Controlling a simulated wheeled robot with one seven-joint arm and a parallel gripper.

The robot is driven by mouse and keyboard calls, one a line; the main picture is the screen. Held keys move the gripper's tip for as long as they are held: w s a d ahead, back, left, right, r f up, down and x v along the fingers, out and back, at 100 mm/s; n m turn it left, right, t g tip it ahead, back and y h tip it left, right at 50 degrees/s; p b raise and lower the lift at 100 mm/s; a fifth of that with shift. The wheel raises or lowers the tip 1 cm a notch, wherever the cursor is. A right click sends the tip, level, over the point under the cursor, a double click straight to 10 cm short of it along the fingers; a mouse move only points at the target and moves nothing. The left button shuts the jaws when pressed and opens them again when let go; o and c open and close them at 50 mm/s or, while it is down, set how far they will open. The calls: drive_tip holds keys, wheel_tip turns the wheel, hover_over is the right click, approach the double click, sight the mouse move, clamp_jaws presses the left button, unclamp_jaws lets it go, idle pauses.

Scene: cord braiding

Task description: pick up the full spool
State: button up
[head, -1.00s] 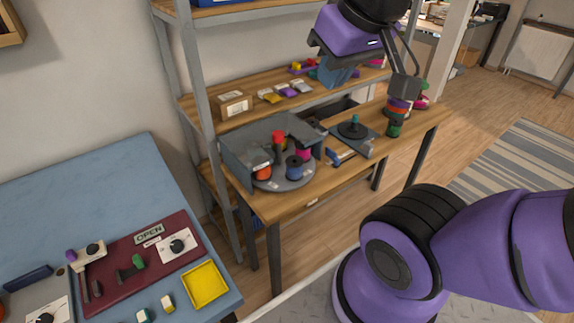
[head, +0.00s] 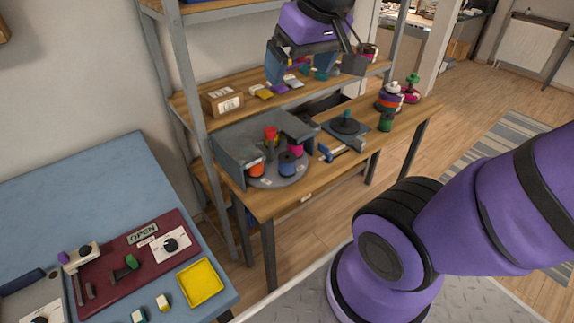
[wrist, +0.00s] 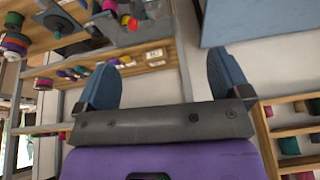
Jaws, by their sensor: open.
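Several spools stand on a grey turntable (head: 293,180) under a grey hood (head: 232,150). I make out an orange spool (head: 256,169), a blue spool (head: 288,164), a magenta spool (head: 295,147) and a red one (head: 270,133). I cannot tell which spool is the full one. My gripper (head: 302,68) is open and empty, high above and behind the turntable, in front of the shelf. In the wrist view its two blue fingers (wrist: 165,82) are wide apart with nothing between them.
A stack of coloured spools (head: 390,97) and a green spool (head: 386,123) stand on the bench's right end. A dark base with a green-topped post (head: 346,124) and a blue-handled hammer (head: 342,150) lie nearer. The shelf (head: 240,100) holds a box (head: 222,100). Uprights stand close by.

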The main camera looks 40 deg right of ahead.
drive_tip(key=w+d+f+g, duration=0.1)
drive_tip(key=w+d+f, duration=0.1)
drive_tip(key=w+f, duration=0.45)
drive_tip(key=m+g, duration=0.2)
drive_tip(key=g, duration=0.1)
hover_over(287, 163)
drive_tip(key=w+d, duration=0.1)
drive_tip(key=w, duration=0.1)
wheel_tip(287, 163, down, 26)
drive_tip(key=shift+h, duration=0.3)
wheel_tip(287, 163, down, 6)
drive_tip(key=shift+w+d+r, duration=0.15)
drive_tip(key=shift+r, duration=0.05)
drive_tip(key=shift+w+d+f, duration=0.1)
drive_tip(key=shift+d+f, duration=0.05)
drive_tip(key=shift+f, duration=1.15)
drive_tip(key=shift+w+d+f, duration=0.1)
drive_tip(key=shift+d+f, duration=0.05)
drive_tip(key=shift+f, duration=1.15)
drive_tip(key=c, duration=1.1)
